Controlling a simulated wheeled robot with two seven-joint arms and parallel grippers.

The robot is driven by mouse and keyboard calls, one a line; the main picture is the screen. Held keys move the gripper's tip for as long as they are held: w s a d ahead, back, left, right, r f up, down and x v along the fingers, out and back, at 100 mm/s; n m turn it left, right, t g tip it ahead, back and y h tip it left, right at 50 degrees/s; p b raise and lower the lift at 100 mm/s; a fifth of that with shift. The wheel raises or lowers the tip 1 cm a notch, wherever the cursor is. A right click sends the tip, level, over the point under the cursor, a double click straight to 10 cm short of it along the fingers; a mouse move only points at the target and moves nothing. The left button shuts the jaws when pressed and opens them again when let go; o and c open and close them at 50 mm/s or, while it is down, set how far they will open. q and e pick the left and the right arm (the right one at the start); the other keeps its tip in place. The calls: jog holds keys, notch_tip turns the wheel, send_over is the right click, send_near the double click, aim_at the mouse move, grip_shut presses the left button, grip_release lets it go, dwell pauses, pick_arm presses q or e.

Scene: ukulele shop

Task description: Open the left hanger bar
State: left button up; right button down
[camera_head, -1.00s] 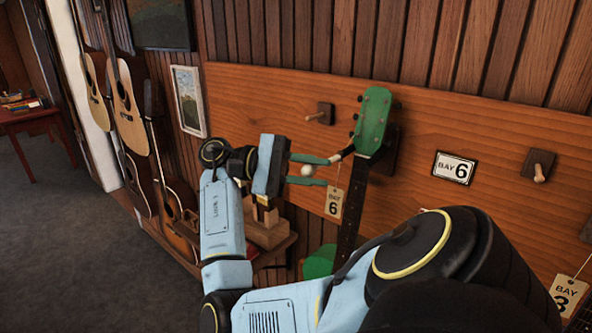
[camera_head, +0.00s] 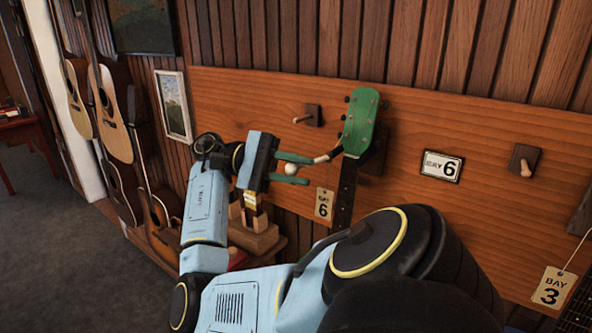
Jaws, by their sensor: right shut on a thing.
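A green ukulele headstock (camera_head: 360,122) with a dark neck hangs on the wooden wall board. A hanger bar (camera_head: 325,157) with a pale section sticks out left of the headstock. A pale round ball (camera_head: 291,169) shows between the fingers of my right gripper (camera_head: 309,170). The gripper's two green fingers point right, one above and one below the ball, and it is shut on the hanger bar's end. The exact contact is too small to see. A "6" tag (camera_head: 324,204) hangs just below the fingers. My left gripper is not in view.
A "BAY 3" tag (camera_head: 551,288) hangs at right. A wooden stand (camera_head: 254,235) is below my gripper. Guitars (camera_head: 115,110) hang at left. My arm hides the lower middle.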

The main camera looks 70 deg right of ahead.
jog(key=shift+w+a+f, duration=0.1)
jog(key=shift+a+f, duration=0.05)
jog(key=shift+f, duration=0.3)
jog(key=c, duration=1.5)
grip_release()
jog(key=o, duration=0.3)
jog(key=shift+w+a+r, duration=0.1)
jog(key=shift+w, duration=0.15)
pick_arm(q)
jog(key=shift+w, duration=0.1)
pick_arm(e)
jog(key=shift+s+r, duration=0.1)
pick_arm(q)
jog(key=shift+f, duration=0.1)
